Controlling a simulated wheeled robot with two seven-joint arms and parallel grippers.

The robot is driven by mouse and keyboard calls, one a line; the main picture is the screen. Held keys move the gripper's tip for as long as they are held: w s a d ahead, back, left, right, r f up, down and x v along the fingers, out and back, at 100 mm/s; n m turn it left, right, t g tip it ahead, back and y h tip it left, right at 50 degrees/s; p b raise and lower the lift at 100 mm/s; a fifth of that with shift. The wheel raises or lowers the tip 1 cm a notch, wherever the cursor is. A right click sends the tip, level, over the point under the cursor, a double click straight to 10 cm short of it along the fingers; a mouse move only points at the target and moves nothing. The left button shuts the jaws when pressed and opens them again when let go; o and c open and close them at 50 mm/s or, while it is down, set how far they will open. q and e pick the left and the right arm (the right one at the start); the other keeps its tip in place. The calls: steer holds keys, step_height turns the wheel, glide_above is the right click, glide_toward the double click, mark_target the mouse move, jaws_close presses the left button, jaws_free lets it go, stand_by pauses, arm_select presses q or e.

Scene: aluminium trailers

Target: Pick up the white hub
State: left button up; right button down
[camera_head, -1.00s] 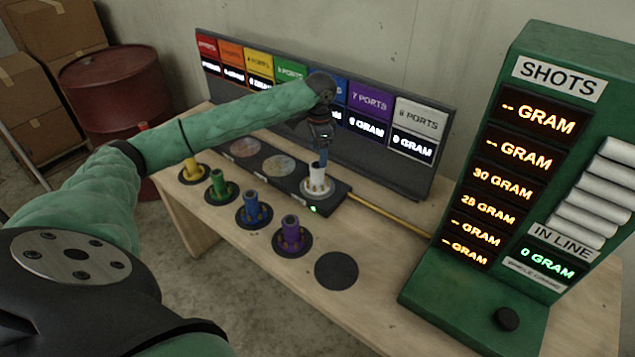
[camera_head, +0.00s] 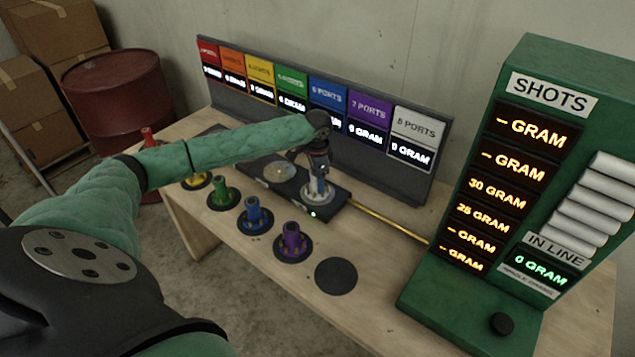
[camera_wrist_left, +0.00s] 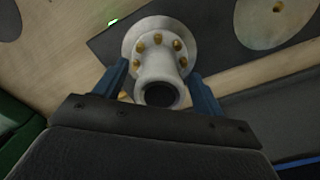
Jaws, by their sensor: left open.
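The white hub (camera_head: 318,192) sits upright on the right end of the dark scale strip, partly covered by my left gripper in the head view. In the left wrist view the white hub (camera_wrist_left: 158,66) shows its round flange, brass ports and dark open top. My left gripper (camera_head: 318,180) points down right over it. In the left wrist view the two blue fingers of my left gripper (camera_wrist_left: 160,85) stand open on either side of the hub's neck, with small gaps visible. My right gripper is not in view.
Purple (camera_head: 292,240), blue (camera_head: 254,216) and green (camera_head: 222,193) hubs stand on black discs along the front of the wooden table. An empty black disc (camera_head: 336,276) lies beside them. A green SHOTS machine (camera_head: 470,280) stands right; a labelled board (camera_head: 410,180) stands behind.

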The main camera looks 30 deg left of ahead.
arm_select(q)
steer(key=shift+f, duration=0.15)
jaws_close()
stand_by(0.4)
